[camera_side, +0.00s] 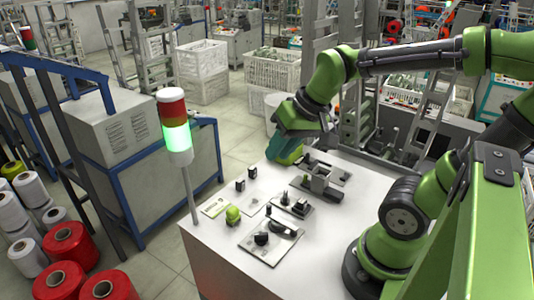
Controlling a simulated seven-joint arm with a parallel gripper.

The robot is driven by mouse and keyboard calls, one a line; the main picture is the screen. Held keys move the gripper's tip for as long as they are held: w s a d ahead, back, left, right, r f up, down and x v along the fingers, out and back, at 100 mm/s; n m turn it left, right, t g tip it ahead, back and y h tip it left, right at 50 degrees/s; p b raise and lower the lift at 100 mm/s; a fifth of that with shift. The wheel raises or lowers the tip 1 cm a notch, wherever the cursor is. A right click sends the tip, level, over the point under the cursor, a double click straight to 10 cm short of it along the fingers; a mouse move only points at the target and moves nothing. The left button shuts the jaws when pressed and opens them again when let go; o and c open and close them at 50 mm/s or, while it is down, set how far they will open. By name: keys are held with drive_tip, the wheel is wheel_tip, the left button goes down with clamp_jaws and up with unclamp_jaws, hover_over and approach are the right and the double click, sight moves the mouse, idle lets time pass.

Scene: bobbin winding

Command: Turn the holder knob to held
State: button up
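A pale plate at the front of the white table (215,240) carries a round black knob (261,239) and a longer black part (284,229) beside it. I cannot tell from this view whether this is the holder knob, nor which way it points. My gripper (285,158) hangs over the far left edge of the table, behind the fixtures and well apart from the black knob. Its fingers are small and partly hidden, so I cannot see whether they are open or shut.
Two small black blocks (240,184) stand behind the button. A signal tower (174,128) at the left corner shows green light.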

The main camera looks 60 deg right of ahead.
sight(286, 194)
drive_tip(key=w+d+f+m+g+h, duration=0.1)
drive_tip(key=w+d+f+m+g, duration=0.15)
drive_tip(key=d+m, duration=0.2)
drive_tip(key=w+d+f+m+g, duration=0.1)
drive_tip(key=d+m+g, duration=0.2)
drive_tip(key=d, duration=0.2)
wheel_tip(286, 194, down, 17)
drive_tip(key=shift+s+a+f, duration=0.1)
drive_tip(key=shift+s+a, duration=0.05)
clamp_jaws()
